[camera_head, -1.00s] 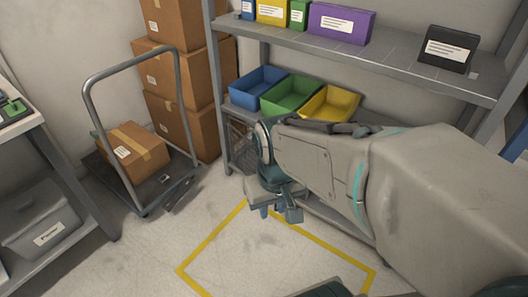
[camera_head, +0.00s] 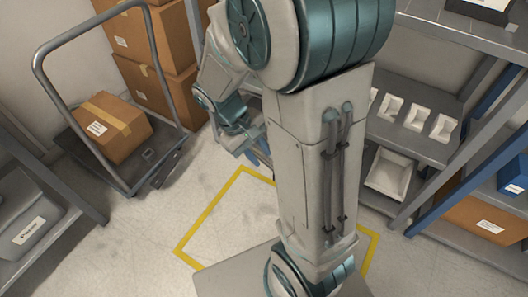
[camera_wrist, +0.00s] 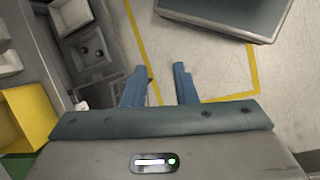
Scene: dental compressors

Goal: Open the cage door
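My gripper (camera_wrist: 160,82) shows in the wrist view with its two blue fingers apart and nothing between them. It points down over the floor beside the shelf. In the head view my gripper (camera_head: 258,155) is partly hidden, low beside the shelf's left end. The cage door cannot be made out in the head view now, as my arm covers that part of the shelf. In the wrist view a dark panel with grid-like lines (camera_wrist: 98,97) lies left of the fingers; I cannot tell whether it is part of the cage.
A trolley (camera_head: 112,172) carrying a cardboard box (camera_head: 112,125) stands at left. Stacked boxes (camera_head: 150,45) stand behind it. A yellow bin (camera_wrist: 24,115) is at left in the wrist view. A yellow floor outline (camera_head: 208,214) encloses mostly bare floor and part of my base.

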